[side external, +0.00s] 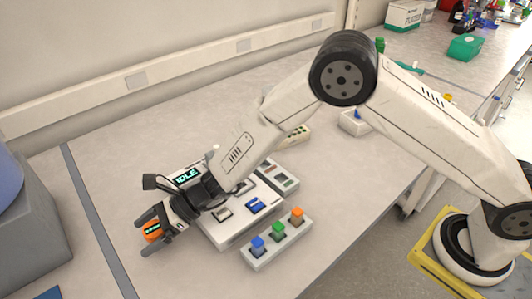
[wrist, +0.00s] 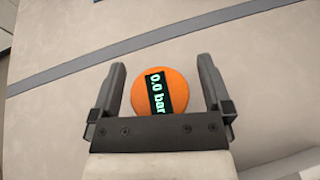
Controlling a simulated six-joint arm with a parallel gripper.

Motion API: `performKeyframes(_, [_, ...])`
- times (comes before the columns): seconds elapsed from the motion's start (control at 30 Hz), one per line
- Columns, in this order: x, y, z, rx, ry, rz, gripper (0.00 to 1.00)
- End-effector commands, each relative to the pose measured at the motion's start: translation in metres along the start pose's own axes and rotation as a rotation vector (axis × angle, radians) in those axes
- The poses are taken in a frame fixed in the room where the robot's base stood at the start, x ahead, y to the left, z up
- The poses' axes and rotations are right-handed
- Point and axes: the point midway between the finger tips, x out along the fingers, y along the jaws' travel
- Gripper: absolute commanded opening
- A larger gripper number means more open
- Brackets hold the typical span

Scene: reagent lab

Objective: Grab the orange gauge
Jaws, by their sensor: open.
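The orange gauge (wrist: 178,92) is a round orange disc with a dark display reading "0.0 bar". In the wrist view it lies between the two fingers of my gripper (wrist: 160,88), with a visible gap on each side. In the side view the gauge (side external: 152,231) shows between the fingers of my gripper (side external: 150,232), left of the control panel. The fingers are spread apart. I cannot tell the exact height of the fingers above the table.
A block with blue, green and orange buttons (side external: 278,231) sits in front. A grey machine (side external: 35,225) stands at the left edge. Bare table lies around the gauge.

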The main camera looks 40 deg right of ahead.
Motion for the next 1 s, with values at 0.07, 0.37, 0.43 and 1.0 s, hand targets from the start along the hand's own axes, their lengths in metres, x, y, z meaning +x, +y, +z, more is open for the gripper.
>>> performKeyframes(0.07, [0.0023, 0.0002, -0.0004, 0.001, 0.000, 0.000, 1.00])
performKeyframes(0.37, [0.0023, 0.0001, -0.0003, 0.001, 0.000, 0.000, 1.00])
performKeyframes(0.43, [0.0022, 0.0001, -0.0003, 0.001, 0.000, 0.000, 1.00])
performKeyframes(1.0, [0.0021, 0.0000, 0.0000, 0.000, 0.000, 0.000, 0.07])
